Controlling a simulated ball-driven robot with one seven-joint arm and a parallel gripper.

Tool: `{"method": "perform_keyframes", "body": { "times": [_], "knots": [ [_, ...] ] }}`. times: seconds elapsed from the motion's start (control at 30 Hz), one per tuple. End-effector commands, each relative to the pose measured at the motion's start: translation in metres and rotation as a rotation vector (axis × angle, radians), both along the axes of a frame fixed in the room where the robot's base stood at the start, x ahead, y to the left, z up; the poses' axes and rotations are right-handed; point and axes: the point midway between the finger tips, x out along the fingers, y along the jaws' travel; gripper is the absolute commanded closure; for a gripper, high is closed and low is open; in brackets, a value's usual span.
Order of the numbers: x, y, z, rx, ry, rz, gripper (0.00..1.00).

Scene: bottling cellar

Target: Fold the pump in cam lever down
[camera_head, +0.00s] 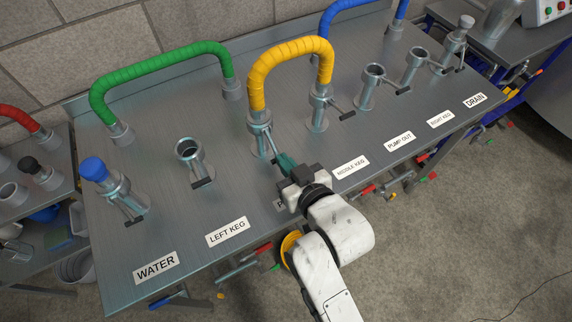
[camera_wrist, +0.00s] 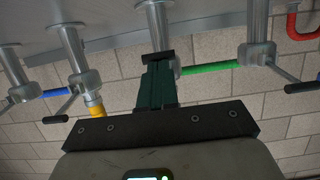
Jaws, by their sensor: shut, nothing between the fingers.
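The pump in port (camera_head: 258,141) is a steel post on the steel bench, with one end of the yellow hose (camera_head: 288,48) on its top. Its label (camera_head: 279,204) is mostly hidden by my arm; one letter shows. The pump in cam lever (camera_head: 270,140) slants out from the collar toward my gripper (camera_head: 283,160). In the wrist view a black lever grip (camera_wrist: 157,57) lies across the tips of my teal gripper fingers (camera_wrist: 157,70). The fingers are shut with nothing between them. Whether they touch the lever cannot be told.
The left keg port (camera_head: 190,155) stands open to the left. The middle keg port (camera_head: 318,112), to the right, carries the hose's other end. The water port (camera_head: 112,182) has a blue cap. A green hose (camera_head: 160,62) arches behind.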

Motion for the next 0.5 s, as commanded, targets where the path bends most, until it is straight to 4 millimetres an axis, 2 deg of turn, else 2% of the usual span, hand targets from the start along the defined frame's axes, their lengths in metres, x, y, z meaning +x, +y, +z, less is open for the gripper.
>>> {"method": "perform_keyframes", "body": {
  "times": [0.03, 0.23, 0.5],
  "knots": [
    [0.0, 0.0, -0.015, 0.02, -0.03, 0.0, 1.0],
    [0.004, 0.002, -0.023, 0.097, -0.144, -0.001, 1.0],
    [0.009, 0.006, -0.03, 0.095, -0.143, 0.0, 1.0]
  ]
}}
